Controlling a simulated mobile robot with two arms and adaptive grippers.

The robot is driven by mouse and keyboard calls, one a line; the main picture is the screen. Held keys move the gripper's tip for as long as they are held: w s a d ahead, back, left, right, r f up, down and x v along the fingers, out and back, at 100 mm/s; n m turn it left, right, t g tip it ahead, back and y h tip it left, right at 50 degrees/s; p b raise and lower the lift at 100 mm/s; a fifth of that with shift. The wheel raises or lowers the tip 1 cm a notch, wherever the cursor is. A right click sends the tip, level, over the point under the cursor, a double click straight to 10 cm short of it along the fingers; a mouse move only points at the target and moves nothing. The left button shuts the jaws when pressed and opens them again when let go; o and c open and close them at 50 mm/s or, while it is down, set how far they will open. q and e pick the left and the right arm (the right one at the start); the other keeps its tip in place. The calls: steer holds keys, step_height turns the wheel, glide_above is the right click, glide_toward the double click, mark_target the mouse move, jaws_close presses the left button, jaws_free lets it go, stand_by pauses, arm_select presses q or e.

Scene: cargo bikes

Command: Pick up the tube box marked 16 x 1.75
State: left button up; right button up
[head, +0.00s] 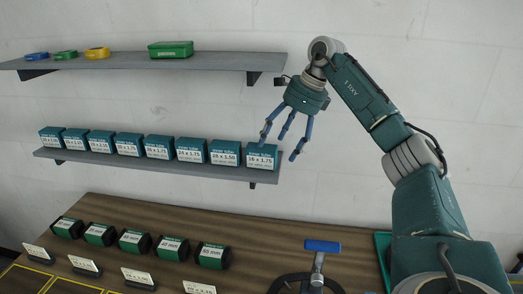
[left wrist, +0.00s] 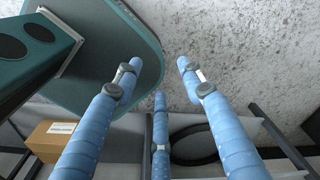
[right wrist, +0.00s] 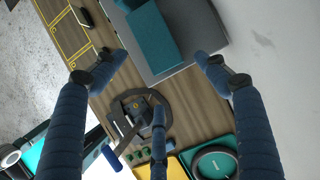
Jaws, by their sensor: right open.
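The tube box marked 16 x 1.75 (head: 261,161) is teal with a white label. It stands at the right end of the row on the lower grey shelf (head: 150,166). In the right wrist view a teal box (right wrist: 152,38) at the shelf end shows between and beyond the fingers; its label is not visible there. My right gripper (head: 280,147) is open and empty, fingers spread, at and just right of the box in the head view. My left gripper (left wrist: 159,72) is open and empty, seen only in the left wrist view.
Several similar tube boxes (head: 191,149) stand close along the shelf to the left. The upper shelf (head: 130,62) holds small coloured boxes. Below, a wooden bench (head: 120,215) carries black-green boxes (head: 212,255) and a stand with a blue handle (head: 322,246).

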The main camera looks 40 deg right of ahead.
mark_target(263, 149)
steer(key=w, duration=0.1)
steer(key=w+a+p, duration=0.1)
steer(key=shift+w+a, duration=0.3)
steer(key=shift+w+a+f, duration=0.15)
steer(key=shift+w+a, duration=0.05)
steer(key=shift+w, duration=0.15)
steer(key=p+x, duration=0.1)
steer(key=x, duration=0.3)
steer(key=shift+p, duration=0.4)
steer(key=shift+w+a+f, duration=0.1)
steer(key=shift+w+f, duration=0.05)
steer(key=shift+f, duration=0.25)
arm_select(q)
steer(key=r, duration=0.2)
steer(key=w+r, duration=0.1)
steer(key=shift+d+r, duration=0.3)
steer(key=shift+d, duration=0.05)
arm_select(e)
steer(key=c, duration=1.4)
